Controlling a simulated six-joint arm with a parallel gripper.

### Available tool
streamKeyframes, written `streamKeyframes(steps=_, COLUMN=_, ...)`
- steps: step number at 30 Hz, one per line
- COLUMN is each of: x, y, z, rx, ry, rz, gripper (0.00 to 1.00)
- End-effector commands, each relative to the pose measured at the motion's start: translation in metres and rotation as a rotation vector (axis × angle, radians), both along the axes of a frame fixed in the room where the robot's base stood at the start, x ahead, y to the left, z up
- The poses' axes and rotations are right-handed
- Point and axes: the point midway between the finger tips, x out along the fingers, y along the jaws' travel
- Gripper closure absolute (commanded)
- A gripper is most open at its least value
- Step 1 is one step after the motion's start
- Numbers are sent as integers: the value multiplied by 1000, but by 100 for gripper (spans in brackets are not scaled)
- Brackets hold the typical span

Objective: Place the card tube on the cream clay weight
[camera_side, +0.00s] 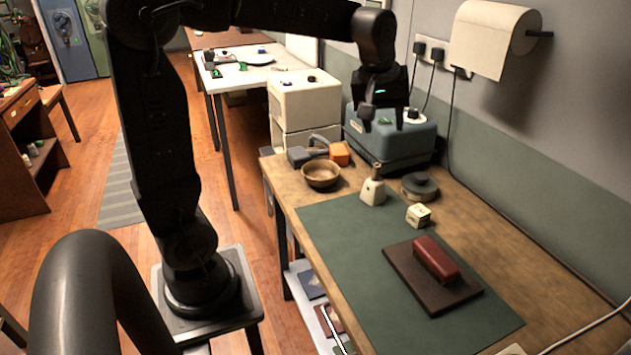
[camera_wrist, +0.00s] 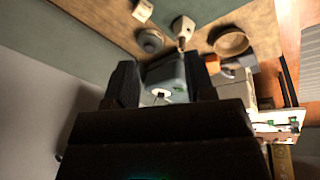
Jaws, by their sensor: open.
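A cream, tapered clay piece (camera_side: 372,193) stands upright on the bench near the far edge of the green mat; I take it for the cream clay weight. A narrow tan neck with a dark top (camera_side: 377,171) rises from it; I cannot tell whether this is the card tube or part of the piece. The piece also shows in the wrist view (camera_wrist: 181,25). No other card tube is clear to me. My gripper (camera_side: 383,121) is open and empty, high above the blue-grey box and behind the cream piece. Its fingers (camera_wrist: 159,64) frame that box in the wrist view.
The blue-grey box (camera_side: 390,142) stands against the wall. Around the piece are a wooden bowl (camera_side: 320,177), an orange block (camera_side: 339,153), a dark round lidded thing (camera_side: 419,187) and a cream cube (camera_side: 418,216). A red block (camera_side: 435,259) lies on a brown board (camera_side: 410,272). The mat's left side (camera_side: 345,250) is clear.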

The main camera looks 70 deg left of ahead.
Motion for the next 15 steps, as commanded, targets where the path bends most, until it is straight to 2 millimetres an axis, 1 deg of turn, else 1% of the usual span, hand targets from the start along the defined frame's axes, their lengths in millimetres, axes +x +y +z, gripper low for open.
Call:
streamKeyframes(steps=1, x=-24, y=-18, z=5, rx=29, ry=-26, rz=-110, gripper=50)
streamKeyframes(steps=2, x=-36, y=-26, z=6, rx=47, ry=-39, rz=-177, gripper=50)
streamKeyframes(steps=3, x=-52, y=-37, z=6, rx=71, ry=-55, rz=-263, gripper=50)
streamKeyframes(steps=5, x=-77, y=-51, z=4, rx=109, ry=-81, rz=-392, gripper=50)
streamKeyframes(steps=6, x=-93, y=-59, z=1, rx=136, ry=-98, rz=-474, gripper=50)
streamKeyframes(steps=9, x=-128, y=-75, z=-10, rx=199, ry=-136, rz=-660, gripper=50)
streamKeyframes(steps=12, x=-154, y=-85, z=-23, rx=252, ry=-164, rz=-801, gripper=50)
streamKeyframes(steps=15, x=-170, y=-90, z=-32, rx=288, ry=-182, rz=-893, gripper=50)
